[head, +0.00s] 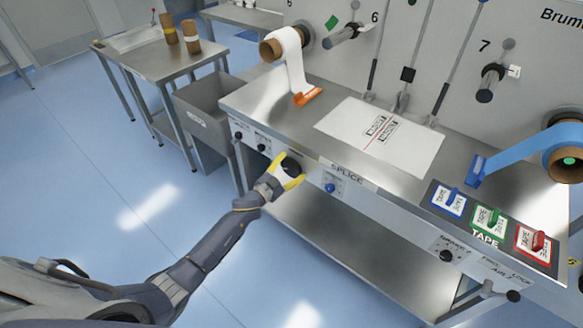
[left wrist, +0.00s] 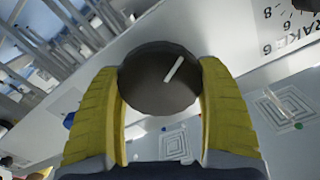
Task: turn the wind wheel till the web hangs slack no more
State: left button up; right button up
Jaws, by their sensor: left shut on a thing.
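My left gripper (head: 288,172) is at the front panel of the machine's bench, with its yellow fingers on both sides of a round black knob (head: 291,165). In the left wrist view the fingers close on the knob (left wrist: 159,80), which has a white pointer line tilted up to the right. The white web (head: 292,62) comes off a roll on the spindle at the upper left and runs down to an orange clamp (head: 307,96) on the bench top. A blue web (head: 525,150) runs from a roll at the right to a blue clamp. My right gripper is not in view.
A white splice sheet (head: 382,136) lies on the bench top (head: 245,100). Blue, green and red tape dispensers (head: 490,220) sit at the right. A grey bin (head: 205,105) and a side table (head: 150,62) stand at the left. The floor in front is clear.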

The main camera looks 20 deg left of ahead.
pick_arm(q)
jog(key=m, duration=0.5)
jog(key=shift+m, duration=0.3)
jog(key=m, duration=0.5)
jog(key=shift+f+m, duration=0.1)
jog(key=shift+m, duration=0.6)
jog(key=o, duration=1.2)
jog(key=shift+o, duration=0.2)
jog(key=shift+s, duration=0.1)
jog(key=v, duration=1.1)
jog(key=shift+s, duration=0.4)
jog(key=shift+a, duration=0.1)
